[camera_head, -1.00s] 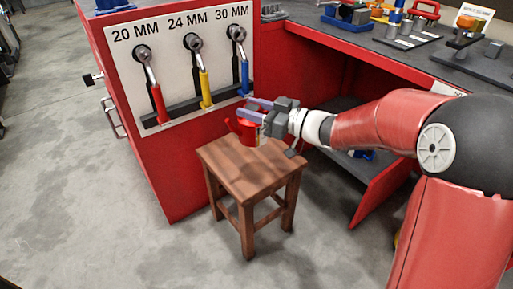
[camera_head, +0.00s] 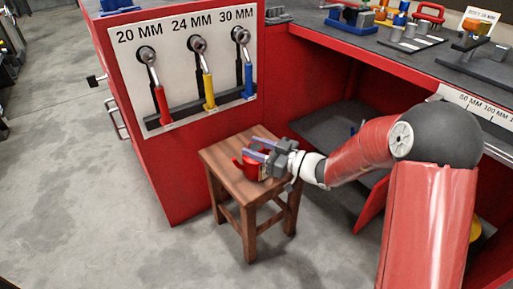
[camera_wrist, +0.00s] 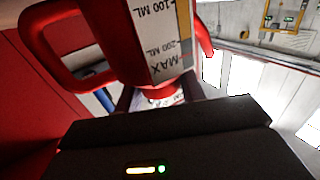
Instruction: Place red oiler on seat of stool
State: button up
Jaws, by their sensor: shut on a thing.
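The red oiler (camera_head: 249,167) is at the wooden stool's seat (camera_head: 228,166), over its back right part. My gripper (camera_head: 259,151) is shut on the oiler, reaching in from the right. In the wrist view the red oiler (camera_wrist: 130,40) fills the top, with its loop handle on the left and a scale strip marked 100 ML, 200 ML and MAX. Whether the oiler's base touches the seat cannot be told, as the gripper partly covers it.
A red cabinet with a wrench panel (camera_head: 190,70) stands behind the stool. A workbench (camera_head: 370,40) with tools and small parts runs to the right, with an open shelf (camera_head: 335,125) beneath. Much of the seat's front and left is bare. Open floor (camera_head: 80,200) lies left.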

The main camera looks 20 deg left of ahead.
jog(key=shift+f+b, duration=0.1)
jog(key=shift+b, duration=0.2)
jog(key=o, duration=1.3)
jog(key=shift+d+r+p, duration=0.1)
jog(key=shift+r+p, duration=0.15)
jog(key=shift+p, duration=0.15)
jog(key=b+v, duration=0.1)
jog(key=v, duration=1.1)
jog(key=shift+f, duration=0.2)
